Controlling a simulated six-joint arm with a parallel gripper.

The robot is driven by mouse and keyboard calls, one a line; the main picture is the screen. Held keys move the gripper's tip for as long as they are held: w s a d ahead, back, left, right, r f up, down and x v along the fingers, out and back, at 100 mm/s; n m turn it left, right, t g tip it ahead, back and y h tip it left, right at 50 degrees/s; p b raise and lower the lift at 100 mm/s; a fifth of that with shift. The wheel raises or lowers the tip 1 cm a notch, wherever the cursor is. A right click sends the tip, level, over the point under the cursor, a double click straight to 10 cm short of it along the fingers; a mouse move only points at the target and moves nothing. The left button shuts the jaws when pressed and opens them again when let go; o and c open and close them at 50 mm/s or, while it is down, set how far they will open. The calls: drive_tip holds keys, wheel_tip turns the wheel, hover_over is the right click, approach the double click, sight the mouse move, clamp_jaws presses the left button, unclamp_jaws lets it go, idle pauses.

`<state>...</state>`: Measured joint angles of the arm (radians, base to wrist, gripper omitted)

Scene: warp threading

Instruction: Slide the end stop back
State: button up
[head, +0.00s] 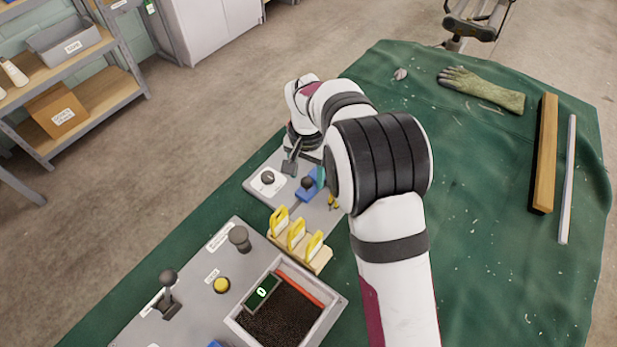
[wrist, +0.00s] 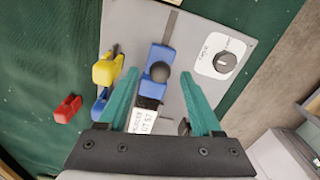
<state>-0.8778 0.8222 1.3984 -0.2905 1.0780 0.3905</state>
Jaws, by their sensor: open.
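The end stop looks like the blue block with a round dark knob (wrist: 158,66), sitting on a dark slot (wrist: 171,26) in a grey plate. It also shows in the head view as the blue block (head: 304,194) beside my wrist. In the wrist view my gripper (wrist: 158,70) is open, with one teal finger on each side of the knob and visible gaps between. I cannot tell how high the fingertips are above the plate. In the head view my arm hides most of the gripper.
A dial (wrist: 226,61) on a white label is right of the slot. Yellow (wrist: 107,68), blue (wrist: 99,106) and red (wrist: 67,108) pieces lie left of the gripper. In the head view, a wooden rack with yellow pieces (head: 297,232) and a control panel (head: 195,270) stand nearer.

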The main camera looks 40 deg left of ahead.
sight(307, 179)
drive_tip(key=shift+f, duration=1.7)
clamp_jaws()
